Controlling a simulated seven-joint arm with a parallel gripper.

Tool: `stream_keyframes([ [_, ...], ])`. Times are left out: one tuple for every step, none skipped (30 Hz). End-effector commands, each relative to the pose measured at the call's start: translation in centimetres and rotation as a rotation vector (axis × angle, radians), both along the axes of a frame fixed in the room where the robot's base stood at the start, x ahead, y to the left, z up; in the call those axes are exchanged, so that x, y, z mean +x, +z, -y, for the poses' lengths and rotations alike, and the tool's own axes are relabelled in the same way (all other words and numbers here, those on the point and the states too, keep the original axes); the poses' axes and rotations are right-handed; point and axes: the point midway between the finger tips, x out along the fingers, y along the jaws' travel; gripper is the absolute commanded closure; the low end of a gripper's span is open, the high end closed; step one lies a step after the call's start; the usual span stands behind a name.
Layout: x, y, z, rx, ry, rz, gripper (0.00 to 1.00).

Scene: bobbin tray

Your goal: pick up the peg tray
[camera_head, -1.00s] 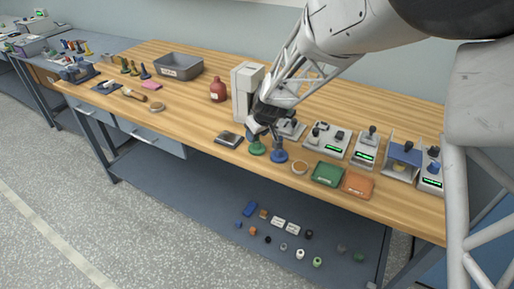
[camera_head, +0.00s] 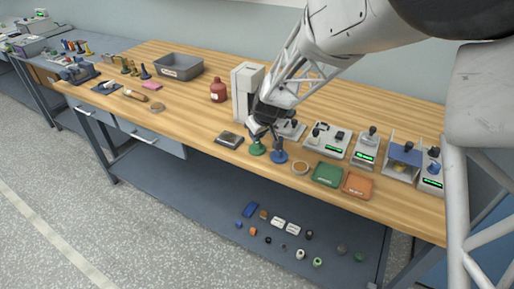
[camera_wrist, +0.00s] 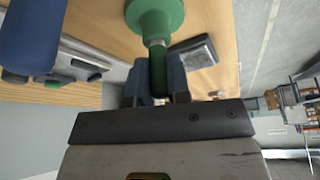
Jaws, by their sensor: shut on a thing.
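My gripper (camera_head: 262,132) is low over the front middle of the wooden bench. In the wrist view its fingers (camera_wrist: 159,85) are shut on the stem of a green flanged spool (camera_wrist: 155,14). The spool's round base (camera_head: 257,150) shows on or just above the bench top; I cannot tell if it touches. A similar blue spool (camera_head: 278,156) stands just right of it and also shows in the wrist view (camera_wrist: 35,30). A dark blue tray-like thing (camera_head: 78,73) with small upright parts is at the far left, away from my gripper. I cannot tell whether it is the peg tray.
A small dark box (camera_head: 229,139) lies left of my gripper. A white upright device (camera_head: 244,92) and a red bottle (camera_head: 218,91) stand behind. Green (camera_head: 327,174) and orange (camera_head: 357,184) trays and several scales lie right.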

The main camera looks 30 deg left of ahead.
Motion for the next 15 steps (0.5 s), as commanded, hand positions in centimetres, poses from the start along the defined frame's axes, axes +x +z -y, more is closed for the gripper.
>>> stream_keyframes([
  [0.0,0.0,0.0,0.0,0.0,0.0,1.0],
  [0.0,0.0,0.0,0.0,0.0,0.0,1.0],
  [0.0,0.0,0.0,0.0,0.0,0.0,1.0],
  [0.0,0.0,0.0,0.0,0.0,0.0,1.0],
  [0.0,0.0,0.0,0.0,0.0,0.0,1.0],
  [0.0,0.1,0.0,0.0,0.0,0.0,1.0],
  [0.0,0.1,0.0,0.0,0.0,0.0,1.0],
  [0.0,0.2,0.0,0.0,0.0,0.0,1.0],
  [0.0,0.3,0.0,0.0,0.001,0.0,1.0],
  [0.0,0.4,0.0,0.001,0.001,0.001,1.0],
  [0.0,0.6,0.0,0.001,0.001,0.001,1.0],
  [0.0,0.8,0.0,0.001,0.001,0.001,1.0],
  [0.0,1.0,0.0,0.001,0.001,0.001,1.0],
  [0.0,1.2,0.0,0.001,0.001,0.001,1.0],
  [0.0,1.6,0.0,0.001,0.0,0.002,1.0],
])
